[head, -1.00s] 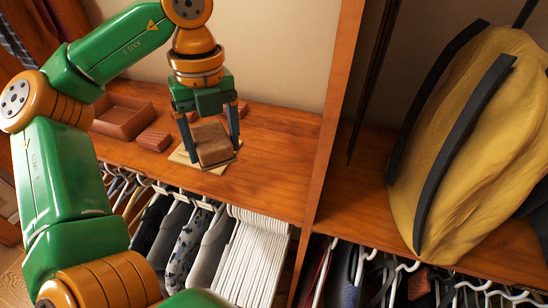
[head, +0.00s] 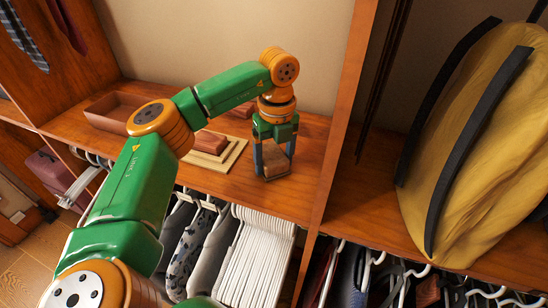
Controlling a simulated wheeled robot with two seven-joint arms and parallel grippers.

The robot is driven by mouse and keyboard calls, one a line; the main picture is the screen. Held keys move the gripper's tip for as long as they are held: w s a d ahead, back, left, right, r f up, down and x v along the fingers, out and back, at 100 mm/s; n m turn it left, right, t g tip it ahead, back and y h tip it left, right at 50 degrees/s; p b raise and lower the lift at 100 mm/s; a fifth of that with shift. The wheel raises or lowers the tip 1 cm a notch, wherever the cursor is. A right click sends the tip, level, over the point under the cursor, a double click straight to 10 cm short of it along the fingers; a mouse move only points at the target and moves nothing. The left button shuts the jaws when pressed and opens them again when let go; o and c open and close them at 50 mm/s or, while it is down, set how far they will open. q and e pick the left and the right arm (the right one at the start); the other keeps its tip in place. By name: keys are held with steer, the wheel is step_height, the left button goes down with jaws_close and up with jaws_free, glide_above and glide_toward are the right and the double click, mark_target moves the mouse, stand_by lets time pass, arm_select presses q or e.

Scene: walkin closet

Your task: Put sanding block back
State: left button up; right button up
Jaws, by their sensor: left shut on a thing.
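My left gripper (head: 275,166) is shut on a brown block (head: 275,154), which looks like the sanding block. The block sits between the two fingers, low over the wooden shelf (head: 311,150). I cannot tell whether it touches the shelf. To the left of the gripper lies a pale stepped board (head: 232,157). A reddish-brown block (head: 210,141) shows at the board, apart from the gripper. My right gripper is not in view.
An open brown tray (head: 112,103) stands at the shelf's left, partly behind my arm. Another reddish piece (head: 243,109) lies near the back wall. A wooden upright (head: 346,100) bounds the shelf at right, with a yellow bag (head: 475,150) beyond. White hangers (head: 257,255) hang below.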

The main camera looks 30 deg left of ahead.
arm_select(q)
steer(key=shift+f, duration=0.1)
steer(key=shift+f, duration=0.15)
steer(key=o, duration=1.1)
steer(key=shift+o, duration=1.2)
steer(key=shift+s, duration=0.15)
steer(key=shift+s+a, duration=0.15)
